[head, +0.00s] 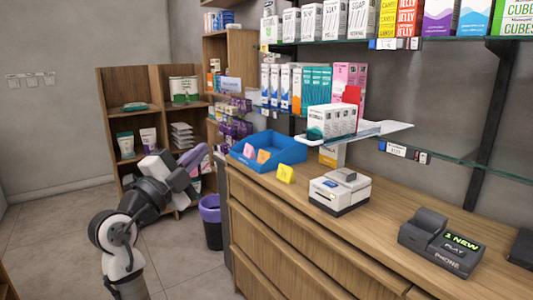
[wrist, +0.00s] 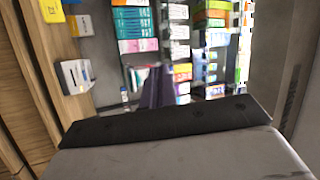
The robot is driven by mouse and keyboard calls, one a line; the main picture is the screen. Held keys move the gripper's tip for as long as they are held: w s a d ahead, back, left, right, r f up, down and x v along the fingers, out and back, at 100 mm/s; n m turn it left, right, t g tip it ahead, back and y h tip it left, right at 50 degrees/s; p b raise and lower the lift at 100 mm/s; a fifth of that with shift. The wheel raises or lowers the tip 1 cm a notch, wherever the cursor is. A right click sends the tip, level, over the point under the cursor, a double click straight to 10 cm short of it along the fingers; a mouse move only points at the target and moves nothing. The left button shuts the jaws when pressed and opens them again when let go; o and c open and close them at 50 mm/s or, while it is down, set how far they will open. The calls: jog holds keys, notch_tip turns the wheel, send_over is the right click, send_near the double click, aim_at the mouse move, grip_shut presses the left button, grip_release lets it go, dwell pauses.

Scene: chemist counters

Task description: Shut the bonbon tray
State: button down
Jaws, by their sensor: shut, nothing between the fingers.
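A yellow card (head: 285,174), a white printer (head: 340,191) and a phone (head: 437,238) stand on the counter. A glass shelf (head: 440,150) juts over it. A purple-lined bin (head: 211,222) stands on the floor by the counter's end. Floor at the left is clear.

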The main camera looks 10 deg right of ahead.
jog(key=s+d+f+m+g+h, duration=0.2)
jog(key=d+f+m+g+h, duration=0.1)
jog(key=d+m+g, duration=0.5)
jog(key=p, duration=0.5)
send_near(302, 141)
jog(key=shift+n+t, duration=0.3)
jog(key=shift+n, duration=0.1)
jog(key=x, duration=0.6)
jog(key=shift+d, duration=0.45)
jog(key=shift+w+d+b, duration=0.1)
jog(key=shift+b, duration=0.2)
jog(key=f+b+x, duration=0.1)
jog(key=x, duration=0.5)
jog(key=f+b+x, duration=0.1)
jog(key=b+x, duration=0.1)
jog(key=x, duration=0.5)
jog(key=d+f+b+x, duration=0.1)
jog(key=f+b+x, duration=0.1)
jog(key=x, duration=0.5)
jog(key=shift+d+r, duration=0.1)
jog(key=shift+r, duration=0.05)
